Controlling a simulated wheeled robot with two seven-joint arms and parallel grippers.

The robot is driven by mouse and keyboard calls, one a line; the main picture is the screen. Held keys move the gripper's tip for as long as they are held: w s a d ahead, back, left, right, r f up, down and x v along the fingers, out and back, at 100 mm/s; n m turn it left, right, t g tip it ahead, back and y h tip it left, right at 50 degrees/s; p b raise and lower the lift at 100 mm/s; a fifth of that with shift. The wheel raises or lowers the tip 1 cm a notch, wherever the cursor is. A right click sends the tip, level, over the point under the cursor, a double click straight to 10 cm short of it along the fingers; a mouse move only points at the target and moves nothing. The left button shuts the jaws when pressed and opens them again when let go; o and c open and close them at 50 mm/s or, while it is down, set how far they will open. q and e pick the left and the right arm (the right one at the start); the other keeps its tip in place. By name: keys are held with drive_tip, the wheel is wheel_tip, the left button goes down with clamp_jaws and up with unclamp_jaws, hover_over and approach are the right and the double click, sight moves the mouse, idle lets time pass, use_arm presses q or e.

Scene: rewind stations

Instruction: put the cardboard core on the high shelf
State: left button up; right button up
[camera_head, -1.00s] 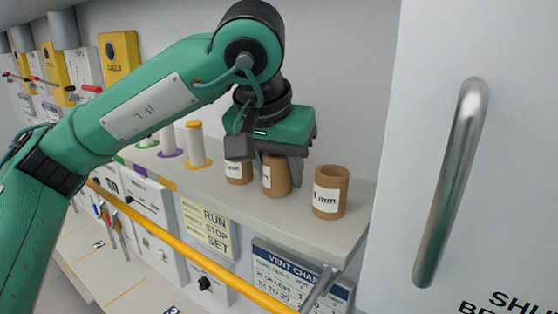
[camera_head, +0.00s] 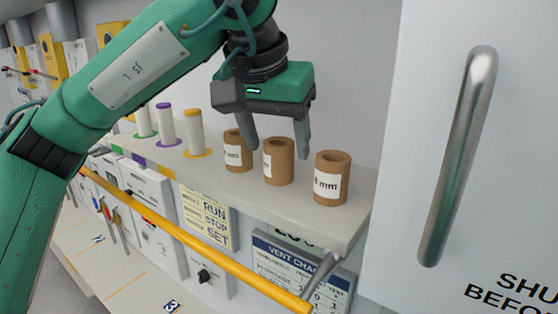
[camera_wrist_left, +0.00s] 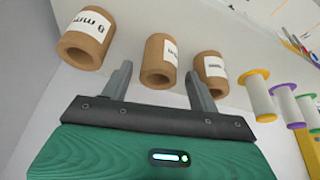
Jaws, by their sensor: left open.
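Three brown cardboard cores with white labels stand upright in a row on the high shelf (camera_head: 300,208): a left one (camera_head: 236,155), a middle one (camera_head: 279,162) and a right one (camera_head: 331,180). My left gripper (camera_head: 277,150) is open and empty, its fingers pointing down just above and behind the middle core. The wrist view shows the middle core (camera_wrist_left: 158,62) between the open fingertips, with the right core (camera_wrist_left: 84,42) and left core (camera_wrist_left: 210,76) to either side. Which core the task means cannot be told. My right gripper is not in view.
White spools with green, purple and yellow ends, such as the yellow one (camera_head: 195,132), stand on the shelf left of the cores. A yellow rail (camera_head: 210,253) runs below the shelf front. A white door with a metal handle (camera_head: 458,155) stands at the right.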

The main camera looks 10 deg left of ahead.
use_arm(q)
drive_tip(key=b+v, duration=0.1)
drive_tip(key=v, duration=0.7)
drive_tip(key=shift+s+r, duration=0.15)
drive_tip(key=shift+r, duration=0.05)
